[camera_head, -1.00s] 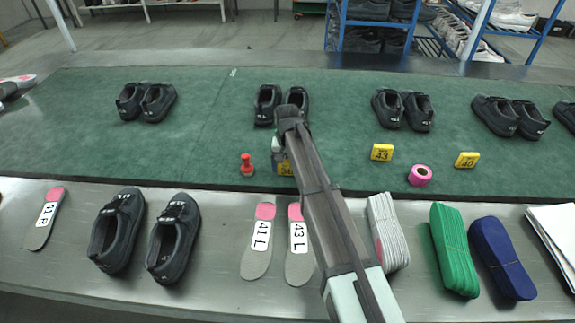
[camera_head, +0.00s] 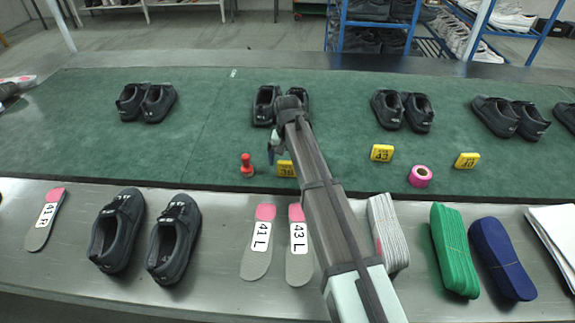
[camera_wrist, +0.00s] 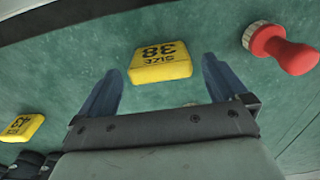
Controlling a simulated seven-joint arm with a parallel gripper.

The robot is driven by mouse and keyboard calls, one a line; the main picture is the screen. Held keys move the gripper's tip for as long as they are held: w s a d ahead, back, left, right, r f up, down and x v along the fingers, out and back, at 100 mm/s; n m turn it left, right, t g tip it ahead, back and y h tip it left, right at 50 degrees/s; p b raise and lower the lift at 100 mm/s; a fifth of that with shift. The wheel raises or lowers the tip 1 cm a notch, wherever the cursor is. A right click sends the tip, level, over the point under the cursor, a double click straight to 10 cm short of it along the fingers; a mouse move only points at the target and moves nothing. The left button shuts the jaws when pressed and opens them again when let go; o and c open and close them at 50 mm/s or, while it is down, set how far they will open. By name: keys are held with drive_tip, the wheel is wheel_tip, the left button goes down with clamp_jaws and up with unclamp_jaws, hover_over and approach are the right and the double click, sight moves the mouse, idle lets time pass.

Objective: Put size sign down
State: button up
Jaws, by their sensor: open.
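The yellow size sign marked 38 (camera_head: 286,168) stands on the green mat, partly hidden behind my arm in the head view. In the wrist view the sign (camera_wrist: 160,62) shows just ahead of the fingertips, between their lines, with green mat visible on both sides of it. My gripper (camera_wrist: 160,75) is open and empty, its two blue fingers apart from the sign. In the head view my gripper (camera_head: 272,150) is mostly hidden by my wrist and arm.
A red stamp (camera_head: 247,165) stands left of the sign. A yellow 43 sign (camera_head: 382,152), a pink tape roll (camera_head: 420,176) and another yellow sign (camera_head: 467,160) stand to the right. Shoe pairs (camera_head: 146,101) line the mat (camera_head: 205,130) behind. Insoles and dark shoes lie on the metal front table (camera_head: 215,290).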

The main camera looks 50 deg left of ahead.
sight(288, 162)
wheel_tip(288, 162, up, 9)
idle(0.3)
drive_tip(key=shift+f, duration=0.1)
idle(1.7)
